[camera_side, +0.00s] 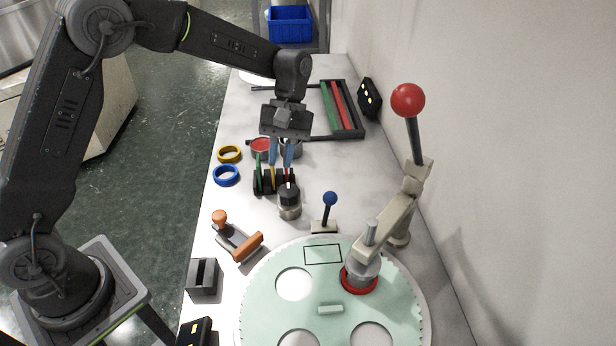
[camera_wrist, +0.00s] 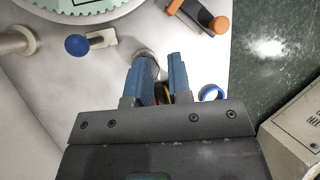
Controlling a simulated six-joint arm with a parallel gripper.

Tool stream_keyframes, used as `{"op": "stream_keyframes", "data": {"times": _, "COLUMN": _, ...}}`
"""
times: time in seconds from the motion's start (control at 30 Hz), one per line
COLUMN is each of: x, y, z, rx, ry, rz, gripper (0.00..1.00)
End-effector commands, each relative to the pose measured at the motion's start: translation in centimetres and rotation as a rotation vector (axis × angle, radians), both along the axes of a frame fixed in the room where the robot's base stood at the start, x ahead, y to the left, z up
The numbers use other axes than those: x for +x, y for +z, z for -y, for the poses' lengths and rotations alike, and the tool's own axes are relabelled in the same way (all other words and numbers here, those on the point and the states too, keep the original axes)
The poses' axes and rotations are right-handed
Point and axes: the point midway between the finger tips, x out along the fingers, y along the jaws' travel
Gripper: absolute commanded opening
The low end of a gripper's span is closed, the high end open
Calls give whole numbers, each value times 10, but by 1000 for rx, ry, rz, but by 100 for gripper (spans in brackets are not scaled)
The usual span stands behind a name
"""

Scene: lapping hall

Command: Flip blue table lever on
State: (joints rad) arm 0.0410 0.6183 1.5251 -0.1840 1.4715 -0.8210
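The blue table lever (camera_side: 329,205) has a blue ball knob on a thin dark stem, rising almost upright from a small pale base beside the far rim of the green round plate. In the wrist view its blue knob (camera_wrist: 77,45) is at the upper left, with the pale base to its right. My gripper (camera_side: 281,163) points down above the rack area, behind and left of the lever in the side view, and is apart from it. In the wrist view my gripper's (camera_wrist: 160,60) two blue fingers stand apart with nothing held between them.
The green plate (camera_side: 265,310) fills the near table. A taller red-knobbed lever (camera_side: 408,100) stands right of the blue lever. A black-topped metal cylinder (camera_side: 289,202) and a rack (camera_side: 262,187) stand below my gripper. An orange-handled tool (camera_side: 245,246) and blue ring (camera_side: 226,175) lie left.

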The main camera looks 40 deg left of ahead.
Motion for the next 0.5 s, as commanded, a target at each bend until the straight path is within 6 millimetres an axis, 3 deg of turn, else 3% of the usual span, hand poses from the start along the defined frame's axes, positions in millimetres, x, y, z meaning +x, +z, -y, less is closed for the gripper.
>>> {"op": "stream_keyframes", "data": {"times": 0.2, "x": -7, "y": 4, "z": -7, "rx": -300, "ry": 539, "rz": 79, "gripper": 0}}
{"op": "stream_keyframes", "data": {"times": 0.4, "x": -5, "y": 3, "z": -35, "rx": -396, "ry": 955, "rz": 134, "gripper": 0}}
{"op": "stream_keyframes", "data": {"times": 0.5, "x": -5, "y": 1, "z": -45, "rx": -407, "ry": 1065, "rz": 146, "gripper": 0}}
